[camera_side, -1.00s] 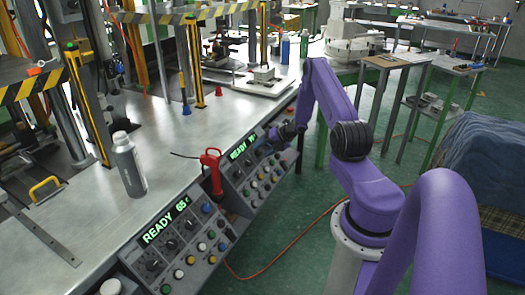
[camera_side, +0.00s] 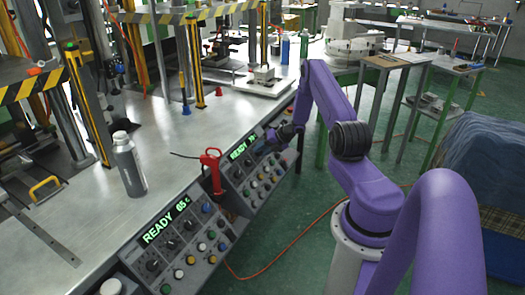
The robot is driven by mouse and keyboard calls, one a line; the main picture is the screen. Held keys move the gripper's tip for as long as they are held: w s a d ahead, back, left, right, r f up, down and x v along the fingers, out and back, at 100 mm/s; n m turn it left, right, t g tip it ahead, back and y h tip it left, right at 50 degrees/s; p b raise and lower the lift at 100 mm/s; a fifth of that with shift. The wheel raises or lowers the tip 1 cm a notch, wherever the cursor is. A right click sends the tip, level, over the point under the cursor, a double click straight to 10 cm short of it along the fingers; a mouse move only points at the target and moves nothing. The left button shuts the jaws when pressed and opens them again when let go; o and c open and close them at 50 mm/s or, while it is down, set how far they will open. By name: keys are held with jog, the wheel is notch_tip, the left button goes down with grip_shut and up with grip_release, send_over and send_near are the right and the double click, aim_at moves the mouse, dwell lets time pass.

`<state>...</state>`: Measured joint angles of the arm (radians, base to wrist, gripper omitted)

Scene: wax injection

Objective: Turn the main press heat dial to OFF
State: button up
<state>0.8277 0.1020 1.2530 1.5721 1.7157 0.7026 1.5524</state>
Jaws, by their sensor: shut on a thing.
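Two control panels with dials and coloured buttons line the bench front. The nearer panel (camera_side: 186,257) shows a green "READY 65" display (camera_side: 166,220). The farther panel (camera_side: 258,189) has a partly covered green "READY" display (camera_side: 240,150). My gripper (camera_side: 272,137) is at the upper right of the farther panel, shut on what seems to be a dial there. The dial itself is hidden by my gripper and too small to read. Which dial is the main press heat dial cannot be told from the labels.
A red-handled tool (camera_side: 212,170) stands between the two panels, close to the left of my gripper. A grey bottle (camera_side: 129,164) stands on the metal bench (camera_side: 105,215). An orange hose (camera_side: 290,250) lies on the green floor. Press columns stand behind.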

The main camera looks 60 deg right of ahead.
jog(key=n, duration=0.3)
jog(key=shift+r+n+h, duration=0.1)
jog(key=shift+n+h, duration=0.2)
jog(key=n, duration=0.4)
jog(key=shift+a+g+h, duration=0.15)
jog(key=shift+g+h, duration=0.15)
jog(key=n, duration=0.3)
jog(key=shift+w+n+h, duration=0.1)
jog(key=shift+n+h, duration=0.2)
jog(key=n, duration=0.4)
jog(key=shift+a+h, duration=0.2)
jog(key=shift+h, duration=0.1)
jog(key=n, duration=0.6)
jog(key=shift+h, duration=0.4)
jog(key=n, duration=0.3)
jog(key=n+t, duration=0.1)
jog(key=n, duration=0.2)
jog(key=shift+s+a+f+n, duration=0.1)
jog(key=shift+s+f+n, duration=0.1)
jog(key=shift+n, duration=0.1)
jog(key=shift+t, duration=0.3)
jog(key=o, duration=1.1)
jog(key=shift+c, duration=0.2)
